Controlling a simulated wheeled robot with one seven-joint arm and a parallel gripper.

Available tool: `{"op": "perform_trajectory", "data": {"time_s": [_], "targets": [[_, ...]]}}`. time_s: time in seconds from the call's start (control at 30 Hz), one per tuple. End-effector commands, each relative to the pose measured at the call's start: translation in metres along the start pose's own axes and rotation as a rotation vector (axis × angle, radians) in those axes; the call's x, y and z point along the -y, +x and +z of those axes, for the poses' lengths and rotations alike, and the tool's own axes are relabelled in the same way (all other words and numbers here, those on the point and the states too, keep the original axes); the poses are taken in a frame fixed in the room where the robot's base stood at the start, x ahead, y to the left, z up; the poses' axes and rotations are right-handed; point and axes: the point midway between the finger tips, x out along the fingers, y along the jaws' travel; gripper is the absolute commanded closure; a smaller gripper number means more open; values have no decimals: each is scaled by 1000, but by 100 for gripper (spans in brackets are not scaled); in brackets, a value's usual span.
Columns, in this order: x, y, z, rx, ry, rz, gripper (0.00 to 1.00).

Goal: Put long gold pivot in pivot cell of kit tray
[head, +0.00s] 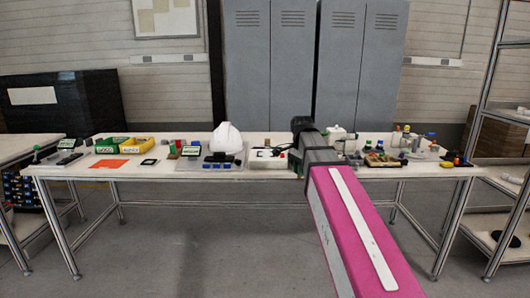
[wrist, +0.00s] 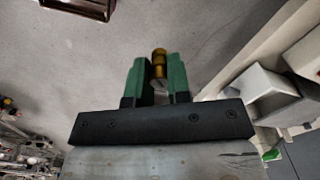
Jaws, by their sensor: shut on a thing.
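In the wrist view, my gripper (wrist: 158,80) has green fingers shut on a small gold cylinder, the long gold pivot (wrist: 159,62). Its far end shows between and just beyond the fingertips, and the rest is hidden by the fingers. In the head view, my magenta arm reaches out to the table, and its dark end hides the gripper and the pivot.
In the wrist view, a pale box-shaped object (wrist: 268,90) stands close on the right.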

Motion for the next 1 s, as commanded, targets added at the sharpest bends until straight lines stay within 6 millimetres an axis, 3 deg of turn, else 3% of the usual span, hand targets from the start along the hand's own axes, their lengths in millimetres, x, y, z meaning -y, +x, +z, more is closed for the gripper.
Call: {"op": "perform_trajectory", "data": {"time_s": [0.6, 0.8, 1.0], "targets": [[-49, 67, -27, 1, -875, 1, 100], [-56, 77, -31, 0, -1027, 0, 100], [-57, 79, -32, 0, -1066, 0, 100]]}}
